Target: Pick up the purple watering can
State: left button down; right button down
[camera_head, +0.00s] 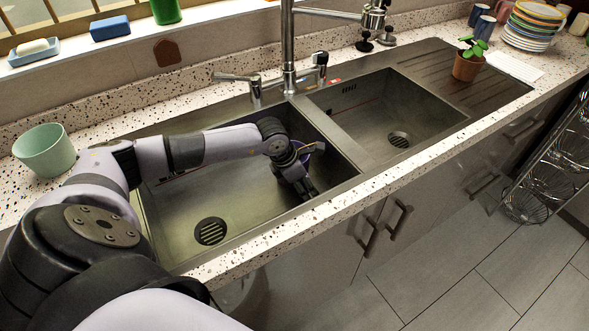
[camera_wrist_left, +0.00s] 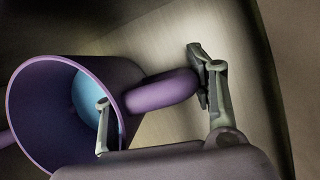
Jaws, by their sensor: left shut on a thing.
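The purple watering can (camera_wrist_left: 70,85) shows large in the left wrist view, with its open mouth facing the camera and a pale blue patch inside. A thick purple loop or handle (camera_wrist_left: 162,91) stands out from its right side. My left gripper (camera_wrist_left: 150,78) has one finger at the mouth of the can and the other beyond the loop, and is shut on the can. In the head view my left gripper (camera_head: 303,188) reaches down into the left sink basin, and only a little of the purple can shows behind it. My right gripper is not in view.
The steel left basin (camera_head: 180,215) has raised rims around the gripper. A tall tap (camera_head: 289,45) stands behind it. The right basin (camera_head: 370,110) is empty. A green cup (camera_head: 45,150), a potted plant (camera_head: 467,66) and stacked plates (camera_head: 532,25) stand around the sink.

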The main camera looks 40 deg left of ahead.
pick_arm(q)
jog(key=shift+r, duration=0.2)
jog(key=shift+w+r, duration=0.1)
jog(key=shift+r, duration=1)
notch_tip(320, 180, up, 17)
jog(key=b, duration=0.2)
jog(key=shift+r, duration=0.15)
jog(key=shift+r, duration=0.1)
dwell(0.4)
